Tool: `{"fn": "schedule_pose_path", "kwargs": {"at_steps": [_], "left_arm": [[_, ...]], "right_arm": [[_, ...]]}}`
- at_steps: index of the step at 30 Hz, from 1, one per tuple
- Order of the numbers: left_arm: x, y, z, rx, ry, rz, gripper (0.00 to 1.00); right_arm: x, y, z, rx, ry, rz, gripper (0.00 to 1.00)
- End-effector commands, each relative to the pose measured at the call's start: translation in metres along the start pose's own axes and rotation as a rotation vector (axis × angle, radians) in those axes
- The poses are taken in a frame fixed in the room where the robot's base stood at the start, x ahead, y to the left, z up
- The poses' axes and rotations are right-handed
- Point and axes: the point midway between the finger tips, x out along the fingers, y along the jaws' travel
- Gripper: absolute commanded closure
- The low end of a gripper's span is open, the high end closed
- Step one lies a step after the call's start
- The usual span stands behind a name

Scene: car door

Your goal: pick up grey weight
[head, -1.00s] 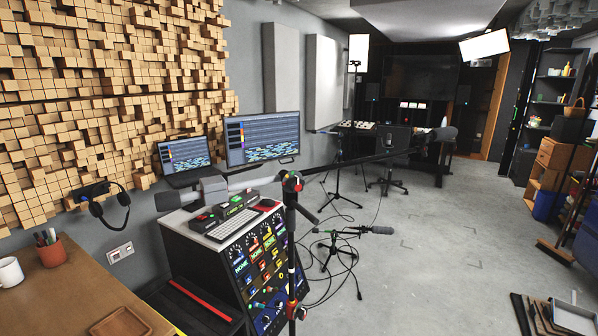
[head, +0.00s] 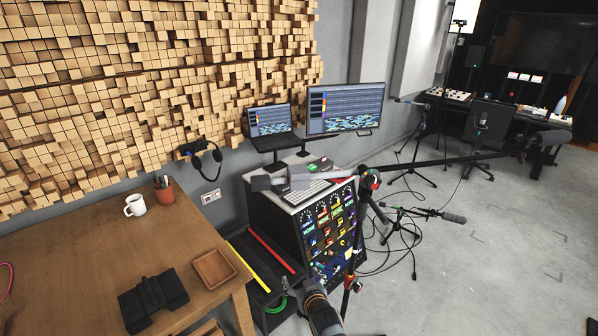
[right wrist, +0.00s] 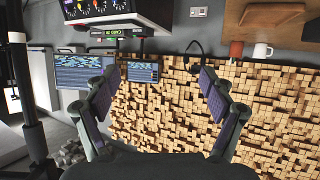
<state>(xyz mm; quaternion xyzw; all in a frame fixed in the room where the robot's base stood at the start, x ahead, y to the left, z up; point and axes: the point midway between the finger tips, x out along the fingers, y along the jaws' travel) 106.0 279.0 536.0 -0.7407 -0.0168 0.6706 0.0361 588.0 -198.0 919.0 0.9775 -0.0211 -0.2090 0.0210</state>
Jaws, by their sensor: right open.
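A dark grey, two-pouched bag that looks like the weight (head: 152,298) lies on the wooden table (head: 75,255) at the lower left of the head view. My right gripper (head: 318,305) enters at the bottom middle of the head view, right of the table and well apart from the bag. In the right wrist view its two fingers (right wrist: 158,88) are spread with nothing between them. My left gripper is not in view.
On the table are a wooden tray (head: 214,269), a white mug (head: 135,205) and a terracotta pen pot (head: 165,191). A rack of knobs (head: 330,225) and a microphone stand (head: 368,195) stand right of the table. The floor farther right is mostly clear.

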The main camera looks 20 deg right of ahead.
Motion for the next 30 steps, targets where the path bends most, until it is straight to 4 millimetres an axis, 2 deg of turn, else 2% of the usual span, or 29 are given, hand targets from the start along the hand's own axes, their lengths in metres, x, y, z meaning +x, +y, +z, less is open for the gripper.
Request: {"fn": "schedule_pose_path", "kwargs": {"at_steps": [1, 3, 6, 9, 12, 15, 24, 30], "left_arm": [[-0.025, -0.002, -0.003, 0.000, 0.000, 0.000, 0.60], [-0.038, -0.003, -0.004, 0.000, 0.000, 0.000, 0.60], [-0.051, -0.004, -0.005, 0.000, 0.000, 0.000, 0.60], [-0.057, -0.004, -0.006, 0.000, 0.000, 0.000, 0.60], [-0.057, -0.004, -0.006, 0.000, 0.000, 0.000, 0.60], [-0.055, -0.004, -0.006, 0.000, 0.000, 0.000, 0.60], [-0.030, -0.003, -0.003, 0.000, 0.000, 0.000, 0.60], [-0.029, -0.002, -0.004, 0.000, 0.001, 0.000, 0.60]], "right_arm": [[-0.017, 0.004, -0.078, 0.014, 0.092, 0.014, 0.17], [-0.037, 0.010, -0.151, 0.030, 0.199, 0.035, 0.17], [-0.066, 0.020, -0.228, 0.052, 0.317, 0.061, 0.17], [-0.087, 0.027, -0.271, 0.064, 0.388, 0.079, 0.17], [-0.095, 0.030, -0.285, 0.070, 0.416, 0.087, 0.17], [-0.094, 0.030, -0.286, 0.071, 0.419, 0.087, 0.17], [-0.052, 0.035, -0.301, 0.069, 0.420, 0.086, 0.17], [-0.045, 0.036, -0.306, 0.070, 0.417, 0.087, 0.17]]}}
